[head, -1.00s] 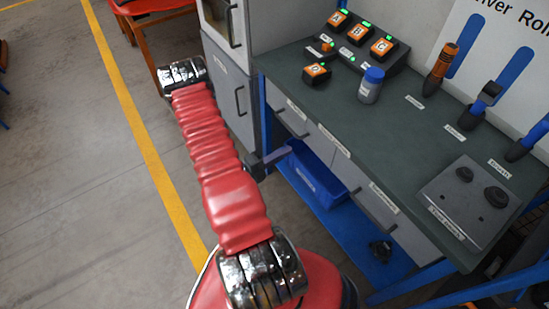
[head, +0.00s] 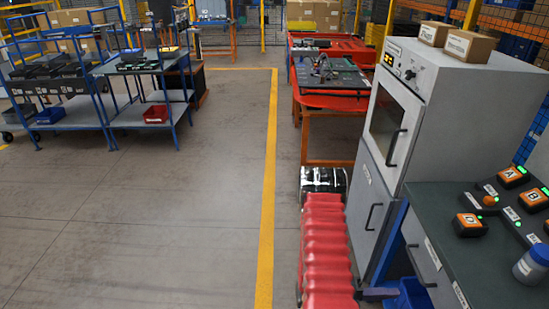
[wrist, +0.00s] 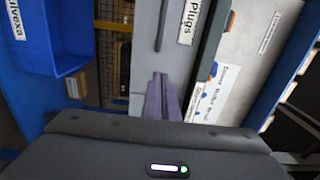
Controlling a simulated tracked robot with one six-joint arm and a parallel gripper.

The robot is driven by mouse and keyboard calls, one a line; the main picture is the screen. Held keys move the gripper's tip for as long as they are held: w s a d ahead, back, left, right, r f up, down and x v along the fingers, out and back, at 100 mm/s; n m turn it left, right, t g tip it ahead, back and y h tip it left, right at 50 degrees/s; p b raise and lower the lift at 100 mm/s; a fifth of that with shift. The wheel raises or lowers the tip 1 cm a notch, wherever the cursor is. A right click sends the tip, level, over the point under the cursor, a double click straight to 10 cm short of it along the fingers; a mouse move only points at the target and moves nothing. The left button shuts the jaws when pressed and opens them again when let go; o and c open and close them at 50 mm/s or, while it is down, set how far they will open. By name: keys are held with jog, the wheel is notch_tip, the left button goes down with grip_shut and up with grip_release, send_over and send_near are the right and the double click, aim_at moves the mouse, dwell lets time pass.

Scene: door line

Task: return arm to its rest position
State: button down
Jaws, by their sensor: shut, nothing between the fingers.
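My gripper (wrist: 160,98) shows in the wrist view as two lavender-grey fingers pressed together, with nothing between them. They point at the grey drawer front (wrist: 200,60), which bears a "Plugs" label. I cannot tell whether they touch it. In the head view the lavender fingers of my gripper (head: 378,293) show low in the picture, beside the lower cabinet and close to a blue bin (head: 412,294). My red-sleeved arm reaches forward along the left of the cabinet, and its near part is cut off by the bottom edge.
A grey oven-like cabinet (head: 425,95) stands right of my arm. The bench (head: 490,265) with orange lettered blocks and a bottle (head: 533,264) is at lower right. An orange-red table (head: 330,104) is ahead. Blue carts (head: 140,75) stand at far left. Floor left of the yellow line is clear.

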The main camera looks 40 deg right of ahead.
jog(key=s+a+f+m+g+y, duration=0.1)
jog(key=s+a+m+g+y, duration=0.1)
jog(key=s+a+m+y, duration=0.5)
jog(key=w+a+r+m+y, duration=0.2)
jog(key=w+a+r+m, duration=0.25)
jog(key=m, duration=0.65)
jog(key=w+a+r+m+t+y, duration=0.4)
jog(key=w+a+r+m+t, duration=0.7)
jog(key=w+a+r, duration=0.6)
jog(key=a+r+t+y, duration=0.1)
jog(key=a+r+t, duration=0.6)
jog(key=a+r, duration=0.7)
jog(key=shift+w+r, duration=0.2)
jog(key=shift+r, duration=0.6)
